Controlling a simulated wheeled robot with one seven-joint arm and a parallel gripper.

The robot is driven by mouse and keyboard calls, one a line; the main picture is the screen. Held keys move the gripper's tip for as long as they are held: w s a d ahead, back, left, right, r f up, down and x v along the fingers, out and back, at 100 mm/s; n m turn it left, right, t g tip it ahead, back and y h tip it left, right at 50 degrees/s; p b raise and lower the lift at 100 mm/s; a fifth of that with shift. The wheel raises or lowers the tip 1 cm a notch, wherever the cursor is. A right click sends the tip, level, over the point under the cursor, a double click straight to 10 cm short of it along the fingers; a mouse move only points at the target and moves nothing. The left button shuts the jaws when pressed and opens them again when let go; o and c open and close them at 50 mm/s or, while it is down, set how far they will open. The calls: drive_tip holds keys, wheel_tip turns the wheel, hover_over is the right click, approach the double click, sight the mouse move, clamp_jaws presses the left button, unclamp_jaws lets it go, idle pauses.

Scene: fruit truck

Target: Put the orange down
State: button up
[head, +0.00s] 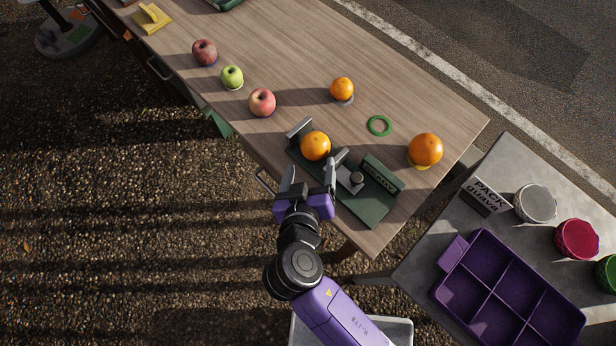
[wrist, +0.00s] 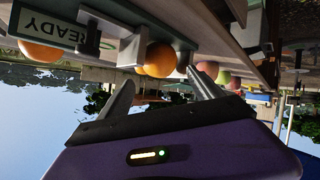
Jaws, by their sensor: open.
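An orange (head: 315,146) rests on a dark green stand (head: 370,208) near the table's front edge, beside an upright metal plate (head: 299,128). My gripper (head: 312,165) is open just in front of this orange, with its fingers pointing at it. In the wrist view, which looks upside down, the orange (wrist: 159,60) shows beyond and between the open fingertips (wrist: 160,78). I cannot tell whether a finger touches it. Two other oranges stand on the table: a smaller one (head: 342,89) behind and a larger one (head: 425,150) at the right on a yellow ring.
An empty green ring (head: 379,126) lies between the other oranges. A READY sign (wrist: 55,25) stands on the stand's right. Two reddish apples (head: 262,102) (head: 204,52) and a green one (head: 232,77) are at left. A purple divided tray (head: 510,291) is on the grey side table.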

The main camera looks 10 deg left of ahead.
drive_tip(key=shift+v, duration=1.9)
drive_tip(key=shift+d, duration=0.1)
drive_tip(key=shift+n+g+y, duration=0.3)
drive_tip(key=shift+g+y, duration=0.2)
drive_tip(key=shift+y, duration=0.2)
drive_tip(key=s+d+f, duration=0.1)
drive_tip(key=d, duration=0.1)
drive_tip(key=s+d+f, duration=0.1)
drive_tip(key=d+f, duration=0.1)
drive_tip(key=d, duration=0.1)
drive_tip(key=s+d+f, duration=0.1)
drive_tip(key=s+d, duration=0.1)
drive_tip(key=shift+d+f, duration=0.2)
drive_tip(key=shift+y, duration=0.5)
drive_tip(key=s+d, duration=0.4)
drive_tip(key=shift+s+d, duration=0.3)
drive_tip(key=shift+s, duration=0.05)
drive_tip(key=s+d+r+m+t+h, duration=0.1)
drive_tip(key=s+d+r+m, duration=0.1)
drive_tip(key=s+d+r, duration=0.3)
drive_tip(key=s+d+r+m+t+h, duration=0.1)
drive_tip(key=s+d+r+m+t, duration=0.1)
drive_tip(key=s+d+r, duration=0.4)
wheel_tip(320, 180, up, 5)
drive_tip(key=shift+s+f+m+t, duration=0.1)
drive_tip(key=shift+s+m+t, duration=0.25)
drive_tip(key=shift+s, duration=0.2)
